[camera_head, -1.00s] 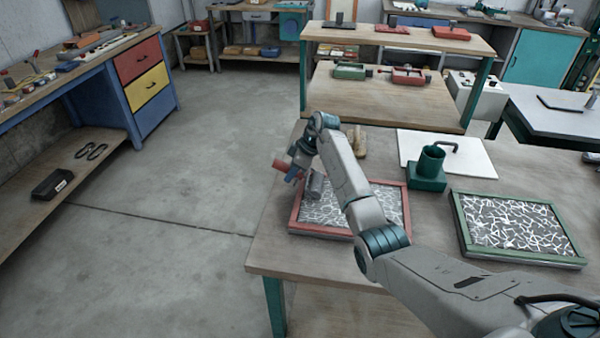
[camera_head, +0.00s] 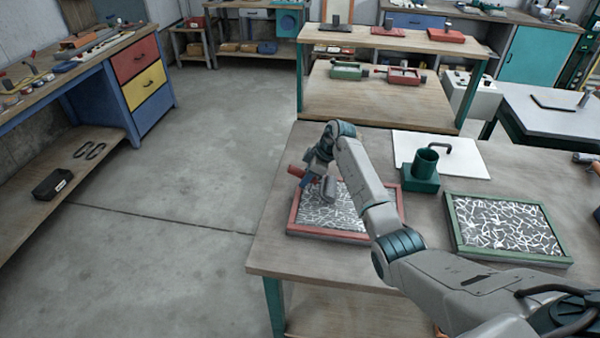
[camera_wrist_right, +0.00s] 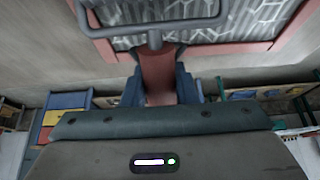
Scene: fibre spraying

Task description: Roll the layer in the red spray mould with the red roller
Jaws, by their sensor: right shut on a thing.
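The red spray mould (camera_head: 293,217) lies on the near wooden table, a red frame around a dark layer with white fibres (camera_head: 340,216). My right gripper (camera_head: 309,179) is above the mould's far left part, shut on the red handle of the red roller (camera_head: 297,171). The roller's grey cylinder (camera_head: 328,187) is over the layer; I cannot tell if it touches. In the right wrist view, the red handle (camera_wrist_right: 158,72) sits between the fingers, with the roller's grey frame and cylinder across the mould (camera_wrist_right: 240,48). My right arm hides the mould's right part. My left gripper is not in view.
A green-framed mould (camera_head: 455,225) with a similar fibre layer lies to the right. The table's left edge is near the red mould. A raised wooden shelf (camera_head: 375,98) stands behind.

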